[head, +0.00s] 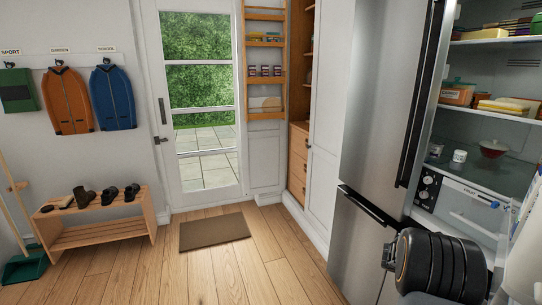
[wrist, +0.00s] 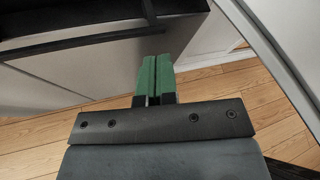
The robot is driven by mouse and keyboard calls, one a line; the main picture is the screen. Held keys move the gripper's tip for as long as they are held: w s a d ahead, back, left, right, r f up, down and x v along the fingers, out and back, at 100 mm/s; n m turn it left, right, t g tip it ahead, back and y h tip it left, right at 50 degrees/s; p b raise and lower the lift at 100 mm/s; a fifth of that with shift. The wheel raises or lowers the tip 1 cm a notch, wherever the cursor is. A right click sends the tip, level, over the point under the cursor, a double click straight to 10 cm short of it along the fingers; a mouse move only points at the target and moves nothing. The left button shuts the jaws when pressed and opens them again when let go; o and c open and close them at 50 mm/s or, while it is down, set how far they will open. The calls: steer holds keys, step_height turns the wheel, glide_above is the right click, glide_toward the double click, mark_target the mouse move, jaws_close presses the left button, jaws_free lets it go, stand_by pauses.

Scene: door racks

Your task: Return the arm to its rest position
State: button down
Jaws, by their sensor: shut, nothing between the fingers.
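My gripper (wrist: 154,78) shows in the wrist view with its two green fingers pressed together and nothing between them. It is near a grey panel (wrist: 50,90) with a dark bar across it, with wood floor below. In the head view, part of my dark arm is at the lower right, in front of the open fridge. My fingertips cannot be made out there.
The steel fridge (head: 375,120) stands at the right, its upper compartment open with food on the shelves. A door rack (head: 265,58) with jars hangs on the open pantry door. A shoe bench (head: 100,220) stands left. The floor around the brown mat (head: 214,231) is clear.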

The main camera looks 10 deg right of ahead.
steer(key=s+a+r+m+t+y+p, duration=0.1)
steer(key=s+a+r+m+y+p, duration=0.2)
steer(key=a+m, duration=0.4)
steer(key=s+a+r+m+t+y+p, duration=0.2)
steer(key=a+r+m+y, duration=0.4)
steer(key=a, duration=1.4)
steer(key=s+a+r+m+t+y+p, duration=0.2)
steer(key=s+a+r+m+y+p, duration=0.2)
steer(key=a, duration=1)
step_height(320, 180, up, 4)
steer(key=s+m, duration=0.2)
steer(key=m, duration=0.1)
steer(key=shift+m, duration=0.3)
steer(key=shift+s+a, duration=0.1)
